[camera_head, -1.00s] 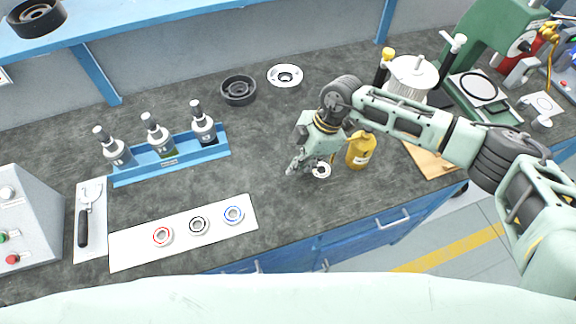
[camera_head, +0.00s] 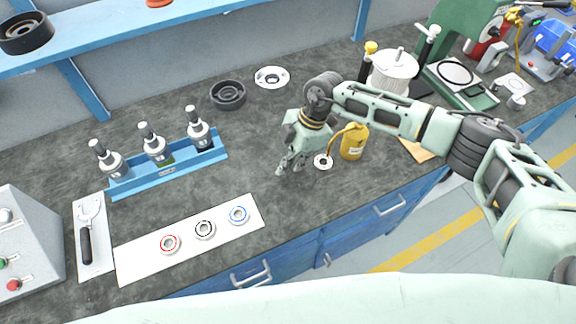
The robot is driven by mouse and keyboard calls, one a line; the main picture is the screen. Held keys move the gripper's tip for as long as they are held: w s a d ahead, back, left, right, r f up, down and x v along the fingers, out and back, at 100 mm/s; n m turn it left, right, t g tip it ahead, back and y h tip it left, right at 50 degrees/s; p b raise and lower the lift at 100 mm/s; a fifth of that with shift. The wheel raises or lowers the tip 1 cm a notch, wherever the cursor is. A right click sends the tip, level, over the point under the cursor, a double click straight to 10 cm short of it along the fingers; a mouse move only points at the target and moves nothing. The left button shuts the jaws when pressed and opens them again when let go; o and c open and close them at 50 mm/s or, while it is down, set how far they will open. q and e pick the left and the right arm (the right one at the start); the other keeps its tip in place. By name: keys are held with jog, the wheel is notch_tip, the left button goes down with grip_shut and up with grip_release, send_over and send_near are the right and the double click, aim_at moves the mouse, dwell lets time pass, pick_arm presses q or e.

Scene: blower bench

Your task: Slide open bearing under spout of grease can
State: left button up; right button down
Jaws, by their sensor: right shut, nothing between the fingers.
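The open bearing (camera_head: 323,161), a small pale ring with a dark centre, lies flat on the dark bench just left of the grease can. The yellow grease can (camera_head: 354,143) stands upright, and its thin curved spout (camera_head: 336,136) arches left, with its tip just above the bearing. I cannot tell whether the tip is exactly over the bearing's centre. My right gripper (camera_head: 286,168) is shut and empty, pointing down close to the bench, left of the bearing with a small gap between. My left gripper is out of view.
A white mat (camera_head: 135,261) in front holds red, black and blue-ringed bearings. A blue rack (camera_head: 170,173) with bottles stands left. A dark ring (camera_head: 228,95) and a white flange (camera_head: 271,78) lie behind. A green press (camera_head: 455,45) stands right. The bench's front edge is near.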

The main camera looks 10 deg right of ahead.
jog(key=shift+r, duration=0.9)
jog(key=d+b+v, duration=0.1)
jog(key=b+v, duration=0.1)
jog(key=v, duration=0.6)
jog(key=shift+w, duration=0.2)
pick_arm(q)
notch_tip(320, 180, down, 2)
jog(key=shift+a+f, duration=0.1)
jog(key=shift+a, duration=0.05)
pick_arm(e)
jog(key=c, duration=2.5)
grip_release()
jog(key=shift+a, duration=0.1)
